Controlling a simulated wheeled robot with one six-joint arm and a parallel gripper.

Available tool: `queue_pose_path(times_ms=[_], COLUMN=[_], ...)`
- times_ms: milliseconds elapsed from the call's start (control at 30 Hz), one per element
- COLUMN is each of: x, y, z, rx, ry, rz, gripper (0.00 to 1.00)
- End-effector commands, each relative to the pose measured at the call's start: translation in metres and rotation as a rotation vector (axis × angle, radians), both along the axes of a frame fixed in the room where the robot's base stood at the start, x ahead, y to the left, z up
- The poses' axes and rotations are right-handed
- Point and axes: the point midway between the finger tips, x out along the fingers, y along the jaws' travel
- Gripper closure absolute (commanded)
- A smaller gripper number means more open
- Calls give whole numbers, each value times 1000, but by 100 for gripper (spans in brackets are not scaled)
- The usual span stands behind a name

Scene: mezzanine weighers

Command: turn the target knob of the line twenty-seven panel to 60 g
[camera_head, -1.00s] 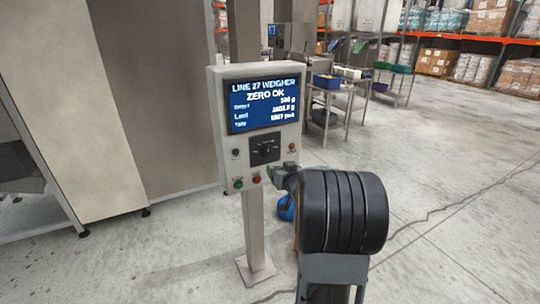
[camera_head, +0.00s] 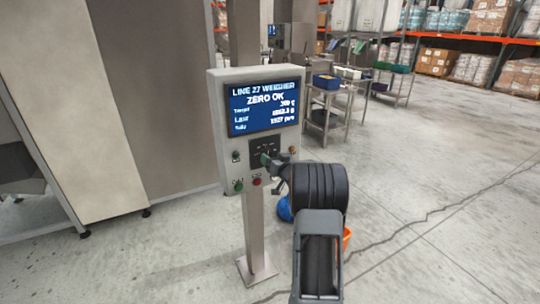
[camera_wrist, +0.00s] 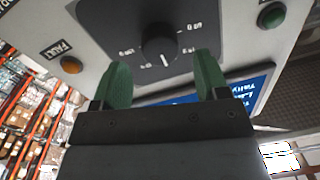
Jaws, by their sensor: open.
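The line 27 panel (camera_head: 212,120) is a pale grey box on a post. Its blue screen (camera_head: 264,105) reads "LINE 27 WEIGHER" and "ZERO OK"; the smaller figures are blurred. Below it is a dark dial plate (camera_head: 256,143), partly hidden by my gripper (camera_head: 267,160). In the wrist view, where the panel appears upside down, the round black knob (camera_wrist: 160,46) with a white pointer line sits on the dark plate (camera_wrist: 105,18). My gripper (camera_wrist: 163,75) is open, its green fingers apart on both sides of the knob's lower edge. I cannot tell whether they touch it.
An amber fault lamp (camera_wrist: 70,65) and a green button (camera_wrist: 272,16) flank the dial. A green button (camera_head: 238,186) and a red button (camera_head: 257,180) sit below it. A metal table (camera_head: 330,95) with bins stands behind. The floor to the right is mostly clear.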

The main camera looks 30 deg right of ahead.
Motion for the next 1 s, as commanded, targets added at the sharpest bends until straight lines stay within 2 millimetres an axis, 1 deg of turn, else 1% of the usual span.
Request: queue_pose_path(times_ms=[100, 200, 367, 600, 667, 1000], x=[13, 19, 23, 24, 24, 24], y=[-1, -2, -2, -2, -2, -2], z=[1, 0, 0, 0, 0, 0], rx=[0, 0, 0, 0, 0, 0], ry=[0, 0, -1, 0, 0, 0], rz=[1, 0, 0, 0, 0, 0], gripper=[32, 32, 32, 32, 37, 70])
